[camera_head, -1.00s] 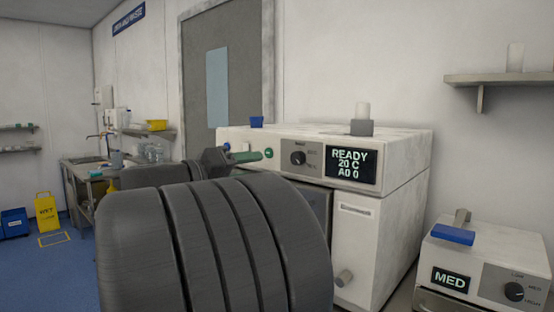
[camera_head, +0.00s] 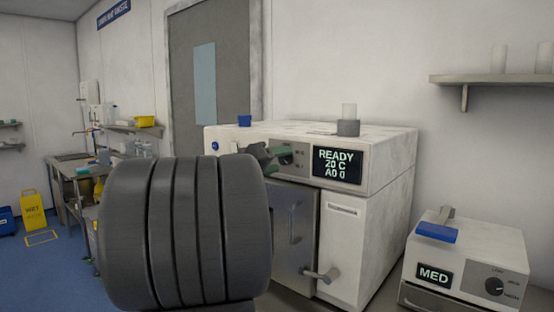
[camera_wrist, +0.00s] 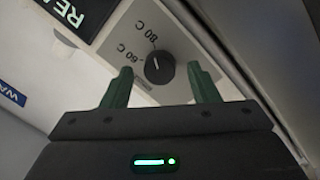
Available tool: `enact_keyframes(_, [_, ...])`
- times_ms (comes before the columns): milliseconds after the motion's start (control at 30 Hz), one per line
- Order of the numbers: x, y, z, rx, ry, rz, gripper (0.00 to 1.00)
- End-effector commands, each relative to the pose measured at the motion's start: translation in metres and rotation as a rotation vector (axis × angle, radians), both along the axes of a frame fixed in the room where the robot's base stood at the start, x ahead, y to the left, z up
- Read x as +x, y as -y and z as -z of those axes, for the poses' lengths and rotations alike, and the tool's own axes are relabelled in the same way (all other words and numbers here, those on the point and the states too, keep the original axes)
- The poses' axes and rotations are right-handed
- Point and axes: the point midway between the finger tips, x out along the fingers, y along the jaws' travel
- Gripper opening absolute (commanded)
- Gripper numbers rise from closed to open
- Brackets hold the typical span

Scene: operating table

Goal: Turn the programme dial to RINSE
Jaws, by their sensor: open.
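A round black dial (camera_wrist: 159,68) with a pale pointer line sits on a grey panel in the wrist view. Labels reading 60 C and 80 C show beside it, tilted; no RINSE label is readable. My gripper (camera_wrist: 160,84) is open, its green fingers on either side of the dial with gaps visible; whether the tips reach its depth I cannot tell. In the head view, my gripper (camera_head: 272,151) is in front of the dial panel (camera_head: 298,157) and hides the dial. The display (camera_head: 337,163) on the white machine reads READY, 20 C, A0 0.
A smaller white device (camera_head: 468,262) with a MED screen and its own dial stands at right. A door handle (camera_head: 322,274) sticks out below the panel.

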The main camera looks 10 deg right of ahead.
Motion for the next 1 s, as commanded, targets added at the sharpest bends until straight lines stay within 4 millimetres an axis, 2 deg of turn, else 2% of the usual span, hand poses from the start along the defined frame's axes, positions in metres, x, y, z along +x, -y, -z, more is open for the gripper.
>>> enact_keyframes(333, [0.0019,0.0032,0.0,0.001,0.001,0.0,0.54])
enact_keyframes(567, [0.0018,0.003,0.0,0.001,0.001,0.0,0.1])
enact_keyframes(1000, [0.0015,0.0031,0.0022,-0.054,-0.068,0.0,0.1])
